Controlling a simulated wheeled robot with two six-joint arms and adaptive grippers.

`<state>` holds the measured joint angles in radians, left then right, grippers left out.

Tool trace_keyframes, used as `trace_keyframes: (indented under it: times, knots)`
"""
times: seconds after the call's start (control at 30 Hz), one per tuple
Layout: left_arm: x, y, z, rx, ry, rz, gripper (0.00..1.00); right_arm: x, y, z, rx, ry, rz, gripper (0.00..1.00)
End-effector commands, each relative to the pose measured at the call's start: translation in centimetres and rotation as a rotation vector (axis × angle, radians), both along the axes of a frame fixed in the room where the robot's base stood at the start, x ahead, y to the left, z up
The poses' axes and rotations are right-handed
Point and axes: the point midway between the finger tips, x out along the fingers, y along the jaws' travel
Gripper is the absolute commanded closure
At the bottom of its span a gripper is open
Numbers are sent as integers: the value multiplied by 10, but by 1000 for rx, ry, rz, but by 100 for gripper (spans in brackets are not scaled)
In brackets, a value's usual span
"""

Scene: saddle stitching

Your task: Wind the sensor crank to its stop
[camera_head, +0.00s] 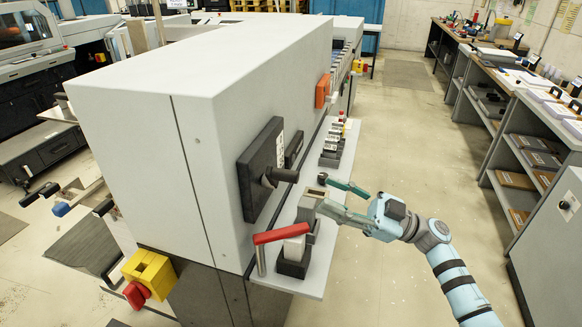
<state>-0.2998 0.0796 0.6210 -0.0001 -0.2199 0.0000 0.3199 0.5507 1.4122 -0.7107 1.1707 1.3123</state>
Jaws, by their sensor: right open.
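The grey machine (150,75) fills the middle of the view. A black plate (260,160) on its right side carries a short dark handle (284,175) that sticks out to the right. Below it, a red-handled lever (281,233) stands on a pale block with a black base on the narrow ledge. I cannot tell for certain which of these is the sensor crank. My right gripper (325,194) reaches in from the right, open and empty. Its fingertips point left at a small grey holder on the ledge, below and right of the dark handle. My left gripper is out of view.
The ledge (314,280) holds several small dark blocks (331,150) farther back. An orange box (322,91) juts from the machine's side. A yellow block (148,272) sits low at the front. Shelving (520,130) lines the right, with clear floor (400,130) between.

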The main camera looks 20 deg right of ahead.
Motion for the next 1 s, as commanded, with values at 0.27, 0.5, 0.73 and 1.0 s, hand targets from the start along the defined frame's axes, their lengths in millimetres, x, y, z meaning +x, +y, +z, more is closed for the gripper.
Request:
trace_keyframes:
  times: [0.27, 0.5, 0.73, 1.0]
  knots:
    - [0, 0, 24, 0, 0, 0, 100, 30, 61, 32, 6, -1, -2, 60]
    - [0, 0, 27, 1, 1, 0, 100, 40, 82, 38, 4, 1, -4, 60]
    - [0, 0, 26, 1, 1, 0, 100, 41, 82, 37, 3, 1, -4, 60]
    - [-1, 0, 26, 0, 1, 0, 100, 41, 82, 37, 4, 1, -5, 100]
